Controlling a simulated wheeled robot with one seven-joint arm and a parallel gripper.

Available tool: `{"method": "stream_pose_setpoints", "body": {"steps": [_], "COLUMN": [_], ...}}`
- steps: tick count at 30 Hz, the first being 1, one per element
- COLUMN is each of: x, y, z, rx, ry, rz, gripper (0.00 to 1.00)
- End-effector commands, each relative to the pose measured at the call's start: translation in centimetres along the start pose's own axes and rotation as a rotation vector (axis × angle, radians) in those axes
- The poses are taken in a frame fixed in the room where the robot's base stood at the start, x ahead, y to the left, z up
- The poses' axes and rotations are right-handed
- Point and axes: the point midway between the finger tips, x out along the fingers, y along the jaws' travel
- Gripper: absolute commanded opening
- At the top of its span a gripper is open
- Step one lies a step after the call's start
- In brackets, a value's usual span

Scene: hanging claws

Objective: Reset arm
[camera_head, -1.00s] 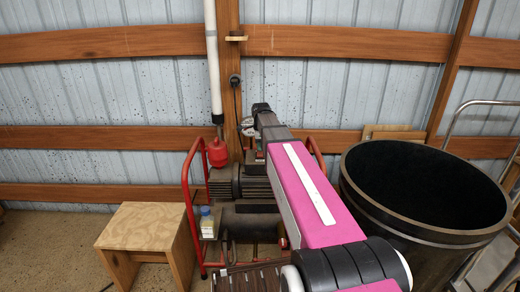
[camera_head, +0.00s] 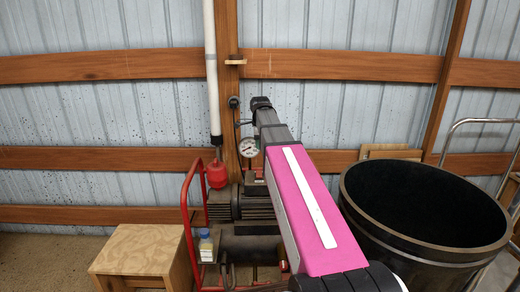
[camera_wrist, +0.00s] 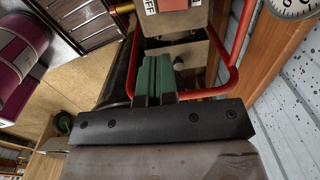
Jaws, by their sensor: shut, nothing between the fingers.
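My arm reaches forward over the middle of the head view toward the wall. My gripper (camera_head: 260,103) shows small and dark at its far end, in front of the wall between two wooden beams. In the wrist view, the green fingers of my gripper (camera_wrist: 158,62) are together, with nothing seen between them. Behind them lies a machine with a red tube frame; I cannot tell the exact gap to it.
A compressor cart with a red frame (camera_head: 186,215) stands below my arm, with a pressure gauge (camera_head: 248,147) above it. A large black bin (camera_head: 432,245) stands close on the right. A wooden stool (camera_head: 142,247) stands left. Beams (camera_head: 100,159) cross the metal wall.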

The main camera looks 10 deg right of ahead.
Motion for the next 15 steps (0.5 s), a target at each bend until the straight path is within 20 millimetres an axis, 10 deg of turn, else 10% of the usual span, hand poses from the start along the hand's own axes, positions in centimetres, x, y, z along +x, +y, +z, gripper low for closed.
{"method": "stream_pose_setpoints", "body": {"steps": [15], "x": [3.3], "y": [1.6], "z": [0.1], "rx": [-0.136], "ry": [0.0], "rz": [0.005], "gripper": [0.0]}}
